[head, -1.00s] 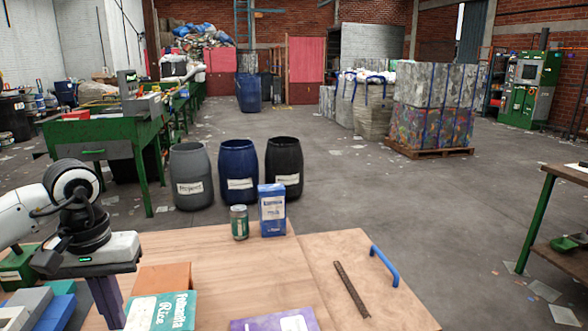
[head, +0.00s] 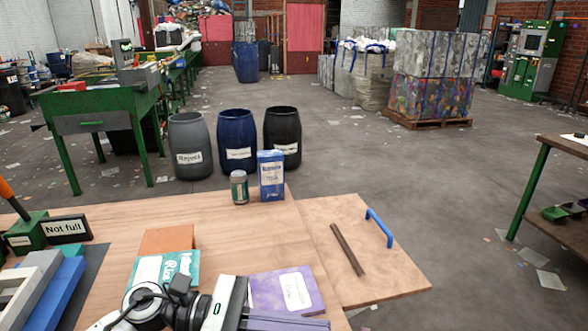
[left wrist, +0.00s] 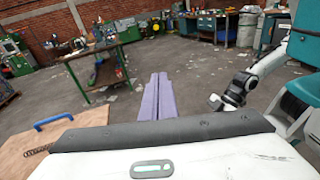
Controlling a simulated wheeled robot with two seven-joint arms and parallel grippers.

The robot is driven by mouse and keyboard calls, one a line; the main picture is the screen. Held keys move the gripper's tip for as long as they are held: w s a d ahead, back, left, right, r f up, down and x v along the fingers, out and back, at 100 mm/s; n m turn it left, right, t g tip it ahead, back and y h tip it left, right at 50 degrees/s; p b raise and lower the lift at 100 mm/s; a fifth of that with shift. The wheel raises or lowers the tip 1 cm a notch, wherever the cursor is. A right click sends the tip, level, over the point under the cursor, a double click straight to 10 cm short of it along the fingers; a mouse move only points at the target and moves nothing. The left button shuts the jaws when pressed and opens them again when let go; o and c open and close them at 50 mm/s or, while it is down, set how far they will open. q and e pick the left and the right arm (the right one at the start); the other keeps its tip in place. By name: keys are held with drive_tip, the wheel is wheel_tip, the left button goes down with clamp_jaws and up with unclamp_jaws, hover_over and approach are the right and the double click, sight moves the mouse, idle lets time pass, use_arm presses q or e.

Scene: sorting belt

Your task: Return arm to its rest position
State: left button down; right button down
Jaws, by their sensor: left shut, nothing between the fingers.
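My left gripper (head: 318,323) is low at the front of the wooden table (head: 100,262) in the head view. Its purple fingers lie side by side and point right, just in front of the purple box (head: 287,290). In the left wrist view the two fingers (left wrist: 158,80) are together with nothing between them, with grey floor behind them.
A teal box (head: 180,268), a brown box (head: 167,239), a can (head: 239,188) and a blue carton (head: 271,176) are on the table. A board with a blue handle (head: 380,228) lies at the right. Three drums (head: 238,143) stand behind. A "Not full" sign (head: 66,229) is at left.

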use_arm(q)
drive_tip(key=w+a+f+n+t, duration=0.1)
drive_tip(key=w+a+n+t, duration=0.15)
drive_tip(key=n+t, duration=0.7)
drive_tip(key=w+a+f+n+t, duration=0.1)
drive_tip(key=w+n+t, duration=0.25)
drive_tip(key=n, duration=1.05)
drive_tip(key=a+f+n+t+y, duration=0.4)
drive_tip(key=a+f+n+y, duration=0.35)
drive_tip(key=n, duration=0.55)
drive_tip(key=s+a+f+n+g+y, duration=0.3)
drive_tip(key=s+f+n, duration=0.5)
drive_tip(key=f, duration=0.4)
drive_tip(key=s+a+f+n+g+y, duration=0.4)
drive_tip(key=s+f+n, duration=0.4)
drive_tip(key=s+f, duration=0.2)
drive_tip(key=shift+s+a+f+n+g, duration=0.25)
drive_tip(key=shift+a+f+n+g, duration=0.15)
drive_tip(key=shift+f, duration=0.5)
